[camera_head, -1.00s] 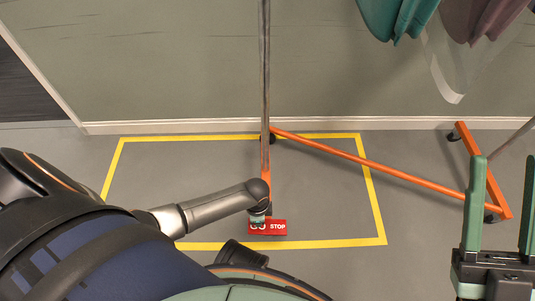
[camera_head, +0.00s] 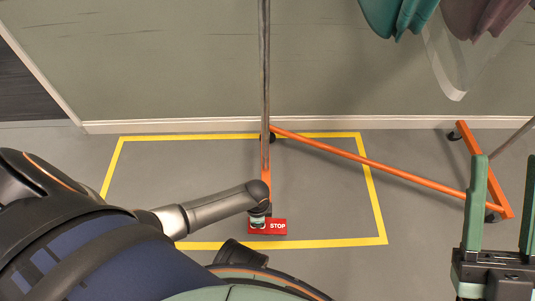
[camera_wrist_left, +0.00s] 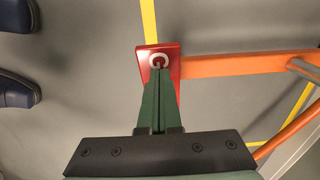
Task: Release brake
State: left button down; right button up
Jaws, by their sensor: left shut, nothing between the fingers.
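The brake is a red plate (camera_head: 279,227) marked STOP at the near end of the rail's orange foot bar (camera_head: 267,178). In the left wrist view, the red plate (camera_wrist_left: 173,48) has a pale ring with a red centre (camera_wrist_left: 159,60). My left gripper (camera_head: 258,226) is over the left part of the plate and hides the lettering there. In the wrist view its green fingers (camera_wrist_left: 160,74) are together and empty, tips at the ring. I cannot tell if they touch it. My right gripper (camera_head: 504,158) is open and empty at the right.
The garment rail's metal post (camera_head: 265,85) rises from the foot bar. An orange bar (camera_head: 370,164) runs right to a second foot on castors. Yellow tape (camera_head: 374,205) marks a floor rectangle. Teal and mauve garments (camera_head: 398,15) hang upper right. The wall is close behind.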

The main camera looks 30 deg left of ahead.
pick_arm(q)
jog(key=shift+f, duration=0.55)
jog(key=shift+r+p, duration=0.45)
notch_tip(320, 180, up, 4)
jog(key=p, duration=0.4)
jog(key=shift+r+p, duration=0.1)
jog(key=shift+p, duration=0.25)
jog(key=shift+r+p, duration=1.05)
jog(key=shift+p, duration=0.05)
jog(key=shift+f, duration=0.1)
